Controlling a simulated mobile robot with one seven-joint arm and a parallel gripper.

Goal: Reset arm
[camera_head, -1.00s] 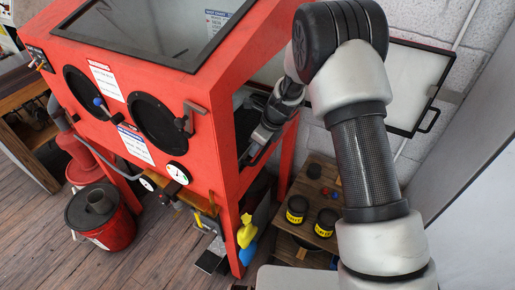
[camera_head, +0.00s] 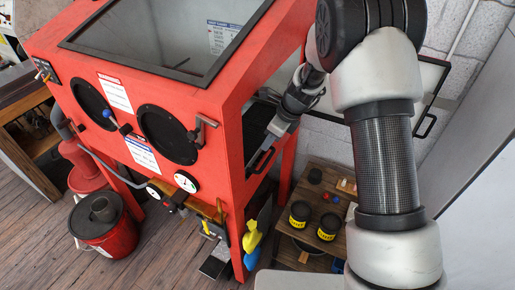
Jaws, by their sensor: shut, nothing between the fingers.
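My gripper (camera_head: 262,159) is at the open side doorway of the red blasting cabinet (camera_head: 222,112), just right of its front corner. It points down and to the left, with its fingers in front of the dark opening. It is shut and holds nothing. My arm reaches in from the right side of the picture, bent high at the elbow. The inside of the cabinet is mostly hidden.
The cabinet's side door (camera_head: 432,85) stands open behind my arm. A small wooden shelf (camera_head: 322,180) with black jars (camera_head: 300,213) stands below right. A red bucket (camera_head: 108,228) is on the floor at left. A white wall closes off the right.

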